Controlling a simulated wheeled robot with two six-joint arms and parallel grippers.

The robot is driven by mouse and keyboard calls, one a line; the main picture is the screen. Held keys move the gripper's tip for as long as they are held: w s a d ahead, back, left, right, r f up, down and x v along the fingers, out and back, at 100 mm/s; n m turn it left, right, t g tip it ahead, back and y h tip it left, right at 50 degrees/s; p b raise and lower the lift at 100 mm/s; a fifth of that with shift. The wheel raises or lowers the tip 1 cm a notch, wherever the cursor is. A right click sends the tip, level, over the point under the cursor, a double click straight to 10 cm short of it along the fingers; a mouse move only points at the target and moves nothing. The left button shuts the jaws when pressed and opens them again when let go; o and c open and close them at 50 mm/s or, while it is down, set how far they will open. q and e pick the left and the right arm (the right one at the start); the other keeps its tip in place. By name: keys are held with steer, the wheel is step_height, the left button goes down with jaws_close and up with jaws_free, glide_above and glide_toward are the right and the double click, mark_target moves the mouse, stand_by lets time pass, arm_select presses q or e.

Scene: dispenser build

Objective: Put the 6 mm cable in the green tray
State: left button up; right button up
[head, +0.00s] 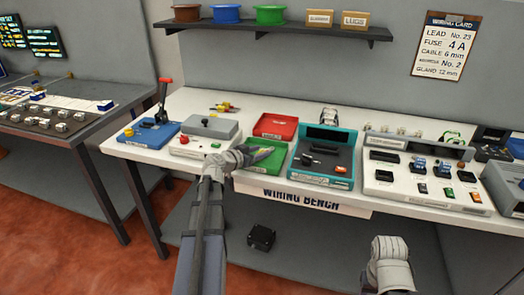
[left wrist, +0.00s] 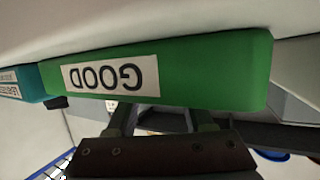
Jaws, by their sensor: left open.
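The green tray (head: 283,160) lies at the front of the bench, left of its middle. In the left wrist view its front wall (left wrist: 205,75) fills the top, with an upside-down GOOD label. My left gripper (head: 256,154) is at the tray's left part; in the wrist view its open fingers (left wrist: 160,120) show just past the tray wall, with nothing clearly between them. A small yellowish and purple patch shows by the fingers in the head view; I cannot tell what it is. I cannot make out which item is the 6 mm cable. My right gripper (head: 390,262) is low at the right.
A red tray (head: 276,125) lies behind the green one. A teal-edged tray (head: 322,165) stands to the right, a grey box (head: 210,128) to the left. A wiring card (head: 447,45) reads CABLE 6 mm. Spools (head: 270,14) stand on the shelf (head: 300,29).

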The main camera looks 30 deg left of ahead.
arm_select(q)
steer(key=p+v, duration=0.2)
steer(key=v, duration=0.8)
steer(key=shift+s+p, duration=0.25)
steer(key=shift+p, duration=0.05)
